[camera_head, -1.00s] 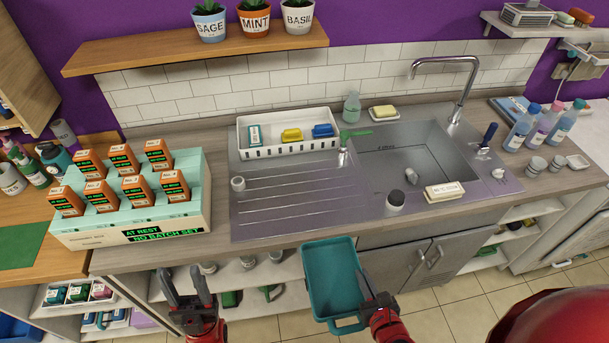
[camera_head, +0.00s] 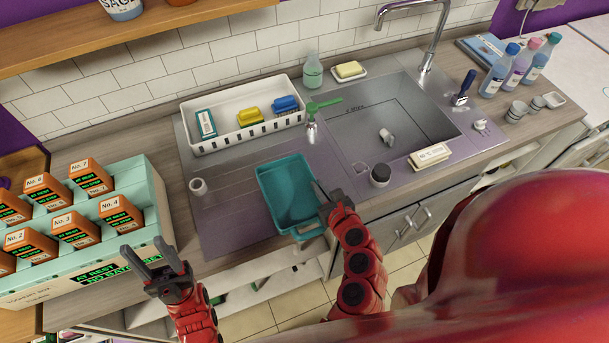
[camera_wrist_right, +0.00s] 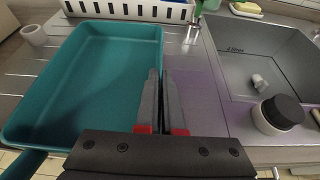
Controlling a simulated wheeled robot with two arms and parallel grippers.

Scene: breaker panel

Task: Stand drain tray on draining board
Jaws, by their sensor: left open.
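The teal drain tray (camera_head: 290,190) lies roughly level, open side up, over the front right of the steel draining board (camera_head: 225,215). I cannot tell whether it touches the board. My right gripper (camera_head: 326,200) is shut on the tray's right rim; the wrist view shows the fingers (camera_wrist_right: 162,105) close together at the rim of the drain tray (camera_wrist_right: 85,80). The tray's handle shows partly at its front. My left gripper (camera_head: 155,262) is open and empty, in front of the counter at the lower left, apart from the tray.
A white slotted basket (camera_head: 240,118) stands behind the tray. A small white cup (camera_head: 198,187) is on the board's left. The sink basin (camera_head: 385,130), a dark-lidded jar (camera_head: 380,176) and a white block (camera_head: 430,156) are to the right. A box with orange cartons (camera_head: 75,250) stands left.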

